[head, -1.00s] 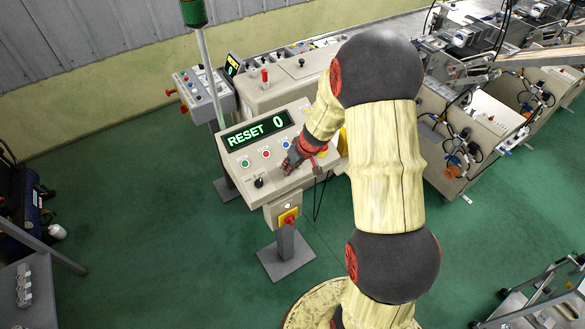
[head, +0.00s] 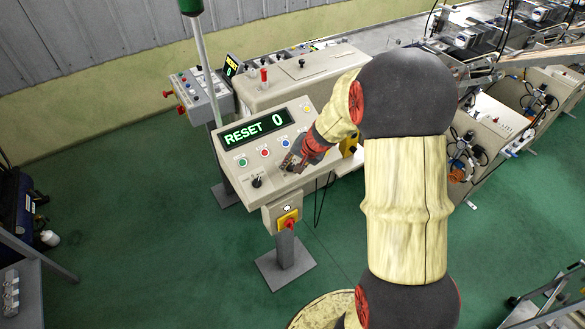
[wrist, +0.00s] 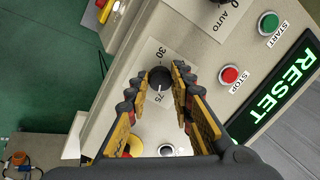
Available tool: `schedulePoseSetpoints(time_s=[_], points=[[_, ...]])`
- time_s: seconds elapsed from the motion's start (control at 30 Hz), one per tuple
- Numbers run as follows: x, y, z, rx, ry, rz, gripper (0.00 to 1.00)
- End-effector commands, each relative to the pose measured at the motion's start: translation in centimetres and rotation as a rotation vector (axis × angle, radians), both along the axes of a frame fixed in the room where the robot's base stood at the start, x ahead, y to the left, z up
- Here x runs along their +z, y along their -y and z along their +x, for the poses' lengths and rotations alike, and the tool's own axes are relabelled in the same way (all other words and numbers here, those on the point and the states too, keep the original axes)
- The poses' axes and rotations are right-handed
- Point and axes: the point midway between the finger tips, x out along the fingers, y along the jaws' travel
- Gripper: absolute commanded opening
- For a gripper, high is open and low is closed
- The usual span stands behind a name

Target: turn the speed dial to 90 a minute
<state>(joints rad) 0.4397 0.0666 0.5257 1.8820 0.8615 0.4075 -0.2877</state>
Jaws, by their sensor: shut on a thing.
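The speed dial (wrist: 160,77) is a round black knob on a white scale plate on the console's sloping face. Its white pointer line points toward the printed 75; a 30 shows on the opposite side. My gripper (wrist: 158,80) has one finger on each side of the dial and is shut on it in the wrist view. In the head view my gripper (head: 291,162) is down on the lower right of the console (head: 240,166), and its fingers hide the dial. The console's display (head: 257,130) reads RESET 0.
A black selector knob (head: 257,181) marked 0 and AUTO is left of my gripper. Green START (wrist: 269,23) and red STOP (wrist: 229,74) buttons are close by. A red emergency stop on a yellow plate (head: 288,221) is below. Green floor is clear in front.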

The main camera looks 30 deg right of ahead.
Motion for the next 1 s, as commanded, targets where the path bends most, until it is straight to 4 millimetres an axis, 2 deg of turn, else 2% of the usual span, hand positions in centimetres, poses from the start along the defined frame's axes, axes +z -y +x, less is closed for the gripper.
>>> schedulePoseSetpoints(time_s=[0.6, 1.0], points=[[-0.04, -0.07, -0.05, -0.511, -0.009, 0.271, 0.0], [-0.01, -0.11, -0.06, -0.744, -0.014, 0.394, 0.0]])
